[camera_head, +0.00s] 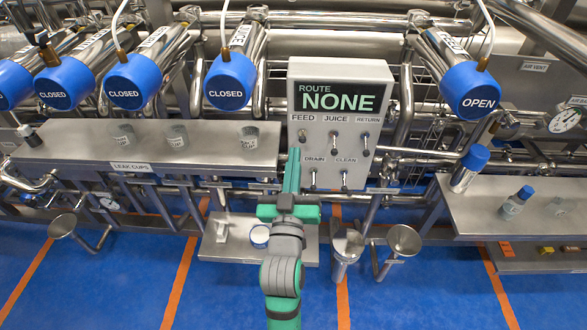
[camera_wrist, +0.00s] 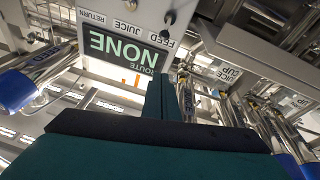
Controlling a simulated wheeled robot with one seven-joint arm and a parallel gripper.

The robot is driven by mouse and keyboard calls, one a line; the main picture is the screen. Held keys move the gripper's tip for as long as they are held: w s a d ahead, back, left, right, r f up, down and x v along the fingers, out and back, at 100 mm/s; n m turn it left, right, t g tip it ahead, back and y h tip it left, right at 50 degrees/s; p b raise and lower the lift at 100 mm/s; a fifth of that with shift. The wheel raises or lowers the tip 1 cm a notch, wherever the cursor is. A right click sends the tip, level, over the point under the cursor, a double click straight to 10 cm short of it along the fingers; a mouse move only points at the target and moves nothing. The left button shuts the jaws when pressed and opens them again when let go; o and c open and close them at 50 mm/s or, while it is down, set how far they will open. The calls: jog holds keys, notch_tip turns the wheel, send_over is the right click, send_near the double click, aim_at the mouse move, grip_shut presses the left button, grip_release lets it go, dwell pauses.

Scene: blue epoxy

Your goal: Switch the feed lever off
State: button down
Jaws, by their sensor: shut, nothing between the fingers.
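The grey control panel (camera_head: 345,90) has a display reading ROUTE NONE. Below it is a row labelled FEED, JUICE and RETURN. The feed lever (camera_head: 302,136) is a small toggle under the FEED label, at the left of the row. In the wrist view the panel (camera_wrist: 95,62) appears upside down, with a dark lever tip (camera_wrist: 170,18) near the FEED label. My gripper (camera_head: 293,156) is shut and empty, its green fingers pointing up just below and left of the feed lever. In the wrist view my fingers (camera_wrist: 168,92) overlap the panel's edge. I cannot tell whether they touch the lever.
The juice (camera_head: 334,136) and return (camera_head: 366,141) levers stand to the right, with drain (camera_head: 313,178) and clean (camera_head: 344,178) levers below. A steel shelf (camera_head: 90,150) with several cups lies left. Blue valve caps reading CLOSED and one reading OPEN (camera_head: 471,90) flank the panel.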

aim_at(303, 138)
jog(key=w+d+f, duration=0.1)
jog(key=w+f, duration=0.1)
jog(key=w, duration=0.5)
jog(key=shift+w, duration=0.2)
jog(key=shift+s+f, duration=0.1)
jog(key=shift+f, duration=0.15)
